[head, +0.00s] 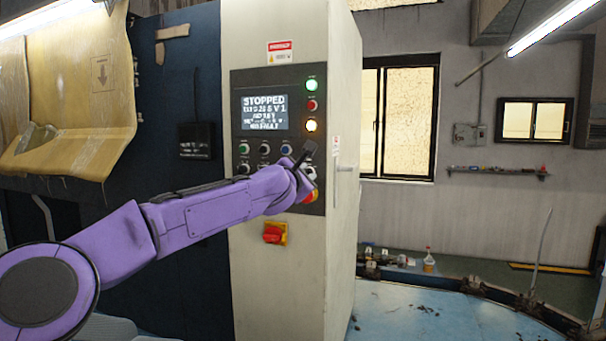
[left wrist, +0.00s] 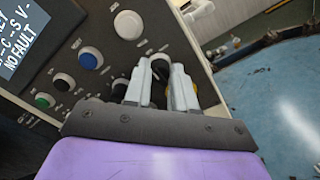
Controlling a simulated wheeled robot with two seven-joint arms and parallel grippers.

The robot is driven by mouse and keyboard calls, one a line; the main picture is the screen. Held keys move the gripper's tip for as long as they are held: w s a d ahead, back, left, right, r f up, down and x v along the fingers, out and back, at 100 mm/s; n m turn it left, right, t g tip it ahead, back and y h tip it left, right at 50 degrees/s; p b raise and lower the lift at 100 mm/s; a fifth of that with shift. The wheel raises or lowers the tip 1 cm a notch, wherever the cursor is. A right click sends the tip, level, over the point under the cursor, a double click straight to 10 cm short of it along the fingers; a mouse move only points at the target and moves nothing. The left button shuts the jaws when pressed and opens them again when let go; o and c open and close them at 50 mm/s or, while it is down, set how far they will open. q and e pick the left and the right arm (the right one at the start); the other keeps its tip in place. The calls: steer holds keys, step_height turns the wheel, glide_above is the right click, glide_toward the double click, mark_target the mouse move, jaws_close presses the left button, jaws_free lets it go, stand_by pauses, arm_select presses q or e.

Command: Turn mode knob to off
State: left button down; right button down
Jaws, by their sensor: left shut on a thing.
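The mode knob (left wrist: 160,69) shows as a small dark piece between the fingertips of my left gripper (left wrist: 161,76) in the left wrist view. The fingers are shut on it, and they hide most of it and its label. Its pointing direction cannot be read. In the head view, my left gripper (head: 308,165) is against the lower right of the dark control panel (head: 237,92), and the knob is hidden behind it. The panel's screen (head: 264,113) reads STOPPED at the top; smaller lines are blurred. My right gripper is not in view.
Several buttons, including a blue one (head: 286,149), sit left of my gripper. A red and yellow button (head: 311,197) is just below it. A red switch on a yellow plate (head: 274,233) is lower on the pale cabinet (head: 280,290). The floor to the right is open.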

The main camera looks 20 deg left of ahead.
arm_select(q)
steer(key=shift+a+r, duration=0.1)
steer(key=c, duration=1.1)
jaws_free()
steer(key=shift+o, duration=0.9)
steer(key=shift+w, duration=0.15)
steer(key=s+b, duration=0.5)
steer(key=s, duration=0.5)
steer(key=shift+s+a, duration=0.15)
steer(key=shift+s, duration=0.1)
